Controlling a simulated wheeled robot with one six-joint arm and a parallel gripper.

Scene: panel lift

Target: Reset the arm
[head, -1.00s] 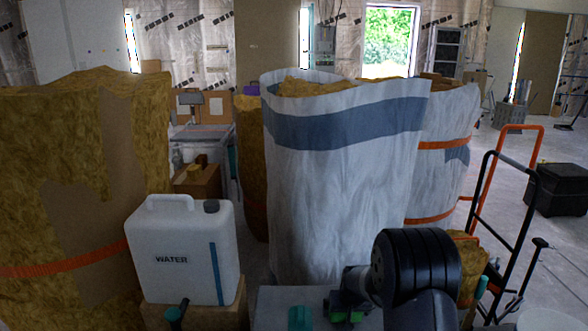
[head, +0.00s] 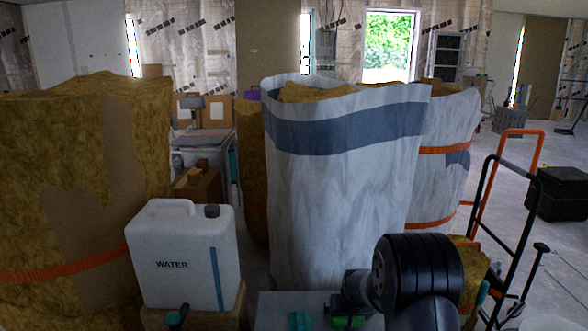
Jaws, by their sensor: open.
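My arm's dark ribbed link stands at the bottom right of centre in the head view. At its end, low by the picture's bottom edge, is what shows of my gripper (head: 340,312), a small grey and green part. It is open, and I see nothing held in it. Its fingertips are small and partly hidden, so their exact spacing is hard to make out. It is in front of the tall white wrapped roll.
A white water canister (head: 183,256) stands on a box at lower left. Insulation rolls (head: 65,175) and a white wrapped roll (head: 335,190) stand close ahead. A black hand-truck frame (head: 508,245) is at right. A black box (head: 562,194) lies beyond on open floor.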

